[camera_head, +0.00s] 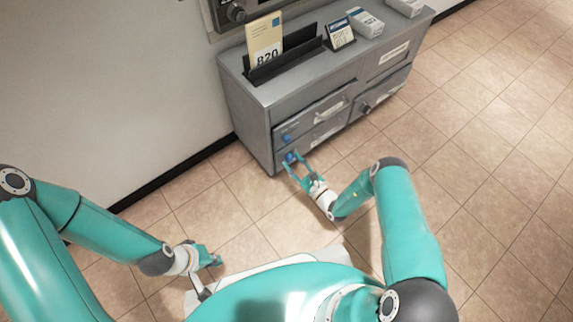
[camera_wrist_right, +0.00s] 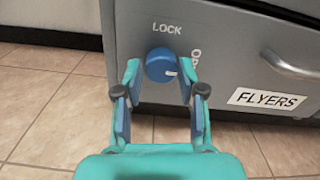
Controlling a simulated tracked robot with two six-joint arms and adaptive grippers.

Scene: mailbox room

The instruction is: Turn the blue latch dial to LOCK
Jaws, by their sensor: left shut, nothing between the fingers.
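The blue latch dial (camera_wrist_right: 160,64) is on the front of the grey cabinet, with LOCK printed above it and a partly hidden label starting "OP" to its right. Its white mark sits at the dial's right side, slightly low, towards that label. In the head view the dial (camera_head: 291,157) is on the lower left drawer. My right gripper (camera_head: 296,163) is open, its fingertips at the left and right of the dial; in the wrist view (camera_wrist_right: 160,78) gaps show on both sides, and I cannot tell any contact. My left gripper (camera_head: 212,259) is shut and empty, low near my base.
Another blue dial (camera_head: 287,137) is on the drawer above. The lower drawer has a handle and a FLYERS label (camera_wrist_right: 266,100). A black rack (camera_head: 284,59) with a yellow card (camera_head: 264,38) and several boxes stand on the cabinet top. Open tiled floor lies to the right.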

